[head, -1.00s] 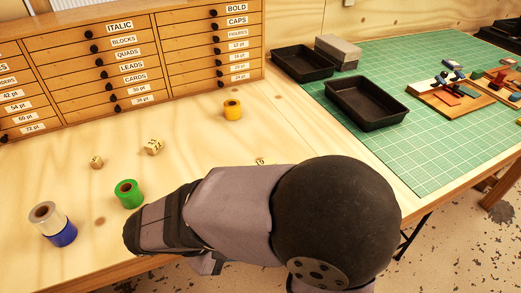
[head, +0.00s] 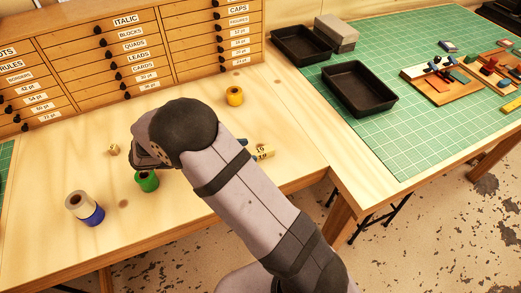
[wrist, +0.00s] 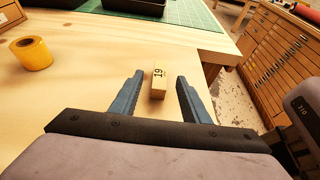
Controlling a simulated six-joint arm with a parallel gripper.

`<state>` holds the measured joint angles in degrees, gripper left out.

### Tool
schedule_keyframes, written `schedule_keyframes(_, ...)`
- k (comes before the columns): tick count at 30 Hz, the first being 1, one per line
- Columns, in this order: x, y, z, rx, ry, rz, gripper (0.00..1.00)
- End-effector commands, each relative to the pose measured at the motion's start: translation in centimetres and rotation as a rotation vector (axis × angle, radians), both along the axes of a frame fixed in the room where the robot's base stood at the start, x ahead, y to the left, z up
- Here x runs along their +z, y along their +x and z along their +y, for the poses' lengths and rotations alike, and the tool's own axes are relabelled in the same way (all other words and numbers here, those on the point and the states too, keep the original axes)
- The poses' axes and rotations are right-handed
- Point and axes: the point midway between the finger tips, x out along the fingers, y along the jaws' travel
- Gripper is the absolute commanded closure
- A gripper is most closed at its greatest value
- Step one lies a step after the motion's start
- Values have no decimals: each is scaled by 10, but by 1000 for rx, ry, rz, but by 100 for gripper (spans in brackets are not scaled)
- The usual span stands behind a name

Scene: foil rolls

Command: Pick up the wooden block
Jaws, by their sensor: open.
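A pale wooden block marked 19 (wrist: 158,83) lies on the wooden table in the wrist view, and it also shows in the head view (head: 264,152) just right of my forearm. My gripper (wrist: 159,75) is open and empty, its two blue-grey fingers pointing towards the block. In the wrist picture the block appears between the fingers; I cannot tell whether it is between them in depth. In the head view my arm hides most of the gripper.
A yellow roll (head: 235,96) stands behind. A drawer cabinet (head: 130,47) backs the table. Black trays (head: 358,88) sit on the green mat at the right.

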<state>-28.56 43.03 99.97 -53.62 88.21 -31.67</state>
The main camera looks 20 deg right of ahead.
Motion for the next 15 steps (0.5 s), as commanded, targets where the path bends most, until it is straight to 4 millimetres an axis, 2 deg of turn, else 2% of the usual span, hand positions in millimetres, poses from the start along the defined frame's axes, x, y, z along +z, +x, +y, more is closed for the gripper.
schedule_keyframes(10, -6, -1, -18, -2, 0, 1, 58)
schedule_keyframes(15, -9, -1, -20, 0, 0, 0, 58)
